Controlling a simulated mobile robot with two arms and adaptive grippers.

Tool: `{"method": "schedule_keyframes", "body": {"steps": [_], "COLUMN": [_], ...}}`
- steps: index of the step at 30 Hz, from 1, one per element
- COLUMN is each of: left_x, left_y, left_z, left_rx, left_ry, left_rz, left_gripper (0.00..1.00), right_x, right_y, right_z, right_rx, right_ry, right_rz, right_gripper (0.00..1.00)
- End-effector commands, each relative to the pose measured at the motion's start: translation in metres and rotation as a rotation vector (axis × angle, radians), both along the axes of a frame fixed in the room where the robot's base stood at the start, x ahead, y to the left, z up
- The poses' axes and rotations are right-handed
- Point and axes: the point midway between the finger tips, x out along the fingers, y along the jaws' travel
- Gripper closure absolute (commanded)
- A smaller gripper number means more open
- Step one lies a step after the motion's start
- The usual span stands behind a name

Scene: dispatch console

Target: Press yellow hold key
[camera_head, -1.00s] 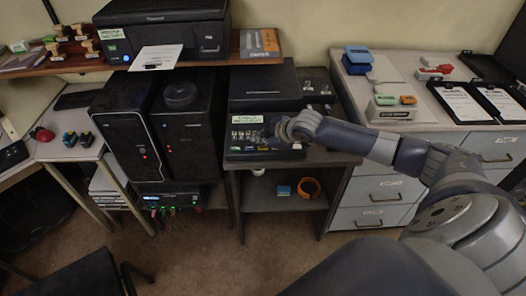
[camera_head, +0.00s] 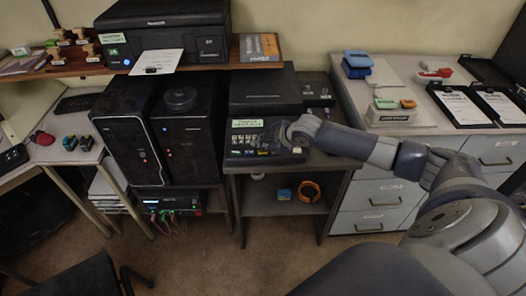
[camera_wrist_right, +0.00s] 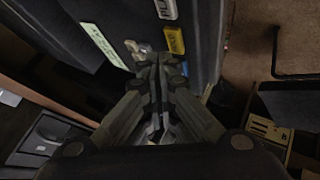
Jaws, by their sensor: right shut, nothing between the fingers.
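The dark console (camera_head: 238,156) stands on a small dark table, with a pale green label (camera_head: 247,123) above its rows of small keys. My right gripper (camera_head: 268,138) is over the key area and hides part of it. In the right wrist view, the closed fingertips (camera_wrist_right: 160,62) are close to a yellow key (camera_wrist_right: 175,41) with dark marking, just beside it in the picture. I cannot tell whether they touch it. A small grey key or knob (camera_wrist_right: 137,46) lies at the other side of the fingertips. My left gripper is not in view.
Black computer towers (camera_head: 127,135) stand left of the console. A black box (camera_head: 262,90) rises behind it, and a small dark device (camera_head: 318,94) stands behind to the right. The white drawer cabinet (camera_head: 375,195) is to the right.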

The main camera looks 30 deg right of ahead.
Motion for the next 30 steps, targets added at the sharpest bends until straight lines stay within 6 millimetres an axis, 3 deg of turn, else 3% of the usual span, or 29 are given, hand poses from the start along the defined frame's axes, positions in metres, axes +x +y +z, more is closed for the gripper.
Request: {"method": "schedule_keyframes", "body": {"steps": [30], "left_x": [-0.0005], "left_y": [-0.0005], "left_z": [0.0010], "left_rx": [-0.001], "left_ry": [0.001], "left_rz": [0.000], "left_gripper": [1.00], "right_x": [-0.0001], "right_y": [0.0000], "right_z": [-0.0085], "right_rx": [0.000], "right_ry": [0.000], "right_rz": [0.000], "right_gripper": [1.00]}}
